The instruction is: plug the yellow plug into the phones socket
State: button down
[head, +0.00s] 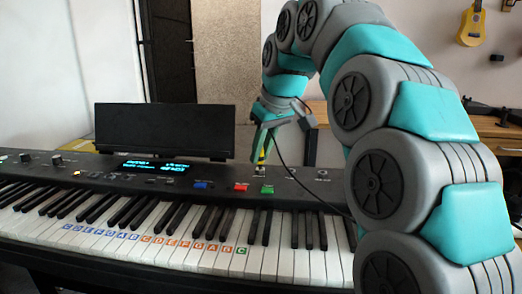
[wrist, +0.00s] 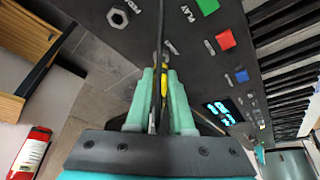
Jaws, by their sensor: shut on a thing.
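My gripper (head: 263,142) is shut on the yellow plug (head: 262,157), holding it above the rear right part of the keyboard's control panel. In the wrist view, the plug (wrist: 163,84) shows as a narrow yellow strip between the green fingers (wrist: 162,95). A dark cable (head: 283,160) hangs from the gripper area, and it crosses between the fingers in the wrist view (wrist: 160,32). A partly covered label (wrist: 170,47) lies just past the fingertips. I cannot make out the phones socket's opening; the cable and fingers cover that area.
A hex-nut socket marked like PEDAL (wrist: 117,17) sits on the panel. Red (head: 241,187), green (head: 267,190) and blue (head: 201,184) buttons lie nearby. A black music stand (head: 165,128) rises at left. White keys (head: 215,258) run along the front.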

jog(key=shift+f+b, duration=0.4)
jog(key=shift+f, duration=0.35)
dwell(0.3)
jog(key=c, duration=0.7)
grip_release()
jog(key=shift+r, duration=0.1)
